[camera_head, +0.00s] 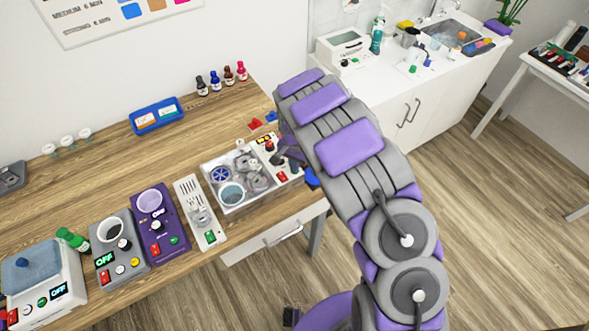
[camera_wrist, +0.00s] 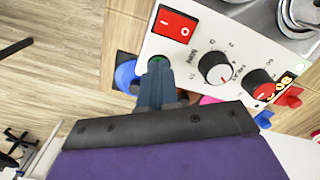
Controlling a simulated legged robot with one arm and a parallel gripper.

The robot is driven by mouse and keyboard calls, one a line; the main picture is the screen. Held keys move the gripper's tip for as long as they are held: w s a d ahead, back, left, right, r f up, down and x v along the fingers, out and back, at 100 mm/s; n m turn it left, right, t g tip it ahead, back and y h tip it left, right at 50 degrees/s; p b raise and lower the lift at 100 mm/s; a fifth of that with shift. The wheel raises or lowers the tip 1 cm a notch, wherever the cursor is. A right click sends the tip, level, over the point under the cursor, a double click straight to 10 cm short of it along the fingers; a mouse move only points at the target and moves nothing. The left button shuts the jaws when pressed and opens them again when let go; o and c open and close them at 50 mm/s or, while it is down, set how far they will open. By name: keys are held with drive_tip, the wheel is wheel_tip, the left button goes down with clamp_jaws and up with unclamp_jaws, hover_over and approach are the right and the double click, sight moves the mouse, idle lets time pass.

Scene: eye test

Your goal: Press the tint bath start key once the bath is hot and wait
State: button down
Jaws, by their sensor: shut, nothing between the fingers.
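The tint bath (camera_head: 207,175) stands at the table's right end, a metal basin holding several cups and parts. Its white control panel (camera_wrist: 185,50) fills the top of the wrist view. A green key (camera_wrist: 156,59) shows at the tips of my gripper (camera_wrist: 157,68), partly hidden by them; I cannot tell whether they touch. My gripper is shut and empty; in the head view it (camera_head: 291,157) is over the panel. A red rocker switch (camera_wrist: 175,23), a dial (camera_wrist: 214,68) and a black-and-red knob (camera_wrist: 262,87) sit beside. The lit display (camera_wrist: 286,82) is too small to read.
Left of the bath stand a white unit (camera_head: 190,190), a purple warmer (camera_head: 158,245), a grey unit (camera_head: 120,262) and a white machine (camera_head: 40,285). A sink counter (camera_head: 390,75) is at the back right.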

drive_tip(key=shift+r, duration=0.1)
wheel_tip(320, 180, up, 8)
drive_tip(key=p, duration=0.1)
drive_tip(key=shift+p, duration=0.3)
idle(0.7)
idle(0.4)
drive_tip(key=s+d+r+n+b, duration=0.1)
drive_tip(key=s+d+r+b, duration=0.3)
drive_tip(key=s+d+r, duration=0.95)
drive_tip(key=s+d+f+n+g+b, duration=0.1)
drive_tip(key=s+n+b, duration=0.1)
drive_tip(key=s, duration=1.1)
drive_tip(key=s+d+f+n+b, duration=0.1)
drive_tip(key=s+d+n+b, duration=0.1)
drive_tip(key=s, duration=1.1)
drive_tip(key=shift+s+g, duration=0.2)
drive_tip(key=shift+g, duration=0.2)
